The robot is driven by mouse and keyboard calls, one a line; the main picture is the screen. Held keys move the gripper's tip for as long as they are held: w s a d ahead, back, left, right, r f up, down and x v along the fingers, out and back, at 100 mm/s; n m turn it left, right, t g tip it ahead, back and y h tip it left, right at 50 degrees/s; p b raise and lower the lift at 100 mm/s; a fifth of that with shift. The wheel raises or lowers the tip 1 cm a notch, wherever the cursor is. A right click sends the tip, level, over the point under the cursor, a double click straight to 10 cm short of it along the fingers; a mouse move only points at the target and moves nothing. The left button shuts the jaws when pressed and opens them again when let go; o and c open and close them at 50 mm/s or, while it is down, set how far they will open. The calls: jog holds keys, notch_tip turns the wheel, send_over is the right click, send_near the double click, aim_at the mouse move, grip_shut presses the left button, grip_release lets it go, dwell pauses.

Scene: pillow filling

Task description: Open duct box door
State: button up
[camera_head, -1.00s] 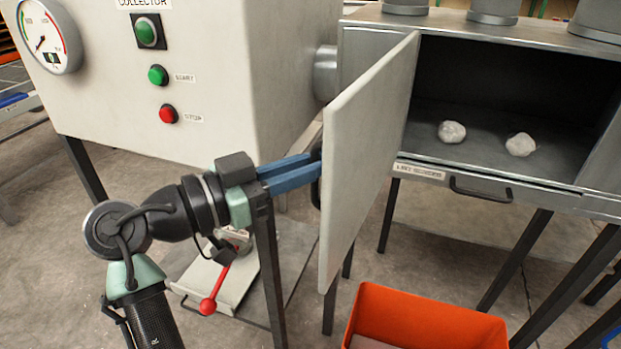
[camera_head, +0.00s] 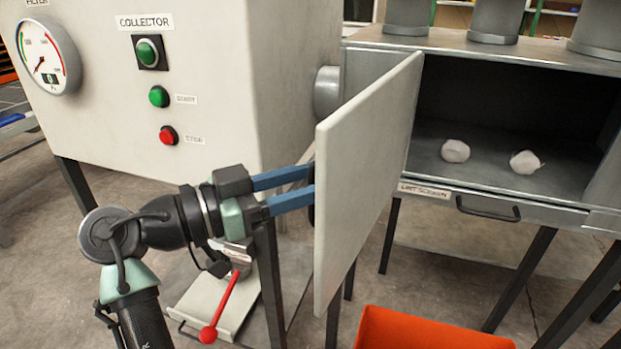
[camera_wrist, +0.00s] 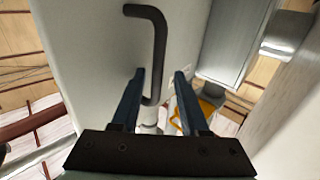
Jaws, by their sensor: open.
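The duct box door (camera_head: 366,180) is a pale flat panel, swung wide open from the box (camera_head: 480,180). Its dark bent handle (camera_wrist: 158,50) is on the face towards my gripper; in the head view it is mostly hidden behind the door's edge. My gripper (camera_head: 309,182) is at that face, its blue fingers apart. In the wrist view my gripper (camera_wrist: 159,76) is open, with the handle's lower end between or just beyond the fingers; I cannot tell whether they touch it.
Two whitish lumps (camera_head: 455,151) (camera_head: 525,162) lie inside the box. An orange bin (camera_head: 430,330) stands below the door. The collector cabinet (camera_head: 215,90) with buttons and a gauge is at the left. A red-knobbed lever (camera_head: 209,334) is below my arm.

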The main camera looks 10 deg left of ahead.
jog(key=shift+s+a, duration=0.1)
jog(key=shift+a, duration=0.05)
jog(key=b+v, duration=0.1)
jog(key=v, duration=1.1)
jog(key=shift+s+a, duration=0.25)
jog(key=shift+a, duration=0.05)
